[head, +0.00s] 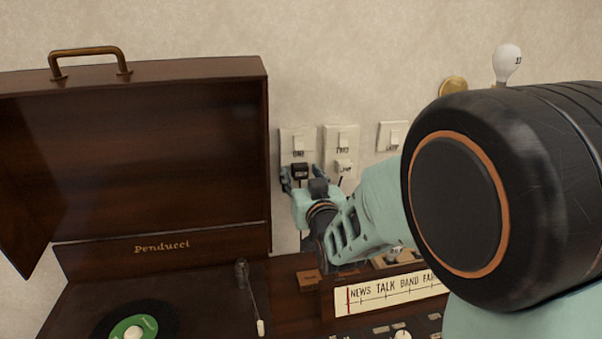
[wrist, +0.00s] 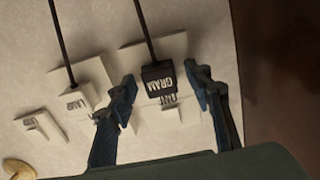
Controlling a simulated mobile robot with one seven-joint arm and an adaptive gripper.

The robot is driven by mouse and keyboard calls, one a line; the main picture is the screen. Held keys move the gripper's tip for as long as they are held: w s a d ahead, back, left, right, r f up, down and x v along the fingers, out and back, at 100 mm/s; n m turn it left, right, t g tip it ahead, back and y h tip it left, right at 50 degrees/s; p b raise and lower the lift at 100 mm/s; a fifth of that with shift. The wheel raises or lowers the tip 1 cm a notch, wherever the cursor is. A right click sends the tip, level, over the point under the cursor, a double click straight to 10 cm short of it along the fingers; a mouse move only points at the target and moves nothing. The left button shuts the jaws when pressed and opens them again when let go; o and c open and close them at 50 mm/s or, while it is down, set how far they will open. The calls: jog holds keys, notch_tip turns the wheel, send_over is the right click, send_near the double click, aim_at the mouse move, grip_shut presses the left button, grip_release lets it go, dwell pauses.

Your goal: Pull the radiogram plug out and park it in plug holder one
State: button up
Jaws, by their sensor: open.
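The radiogram plug (head: 300,170) is black and sits in the leftmost wall socket plate (head: 297,139). In the wrist view the plug (wrist: 158,82) reads GRAM, and a dark cord runs up from it. My gripper (head: 301,180) is open in front of that plate. In the wrist view my gripper (wrist: 161,80) has one finger on each side of the plug, with a gap at each side. Its hand partly hides the plate's lower area in the head view. I cannot make out plug holder one.
A white lamp plug (head: 343,167) sits in the adjacent plate (head: 341,133). A third switch plate (head: 391,136) is to the right. The radiogram's open wooden lid (head: 140,150) stands close left of the sockets. Its dial (head: 396,291) is below my arm.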

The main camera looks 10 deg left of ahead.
grip_shut()
dwell(0.3)
jog(key=b+v, duration=0.2)
jog(key=v, duration=0.4)
dwell(1.1)
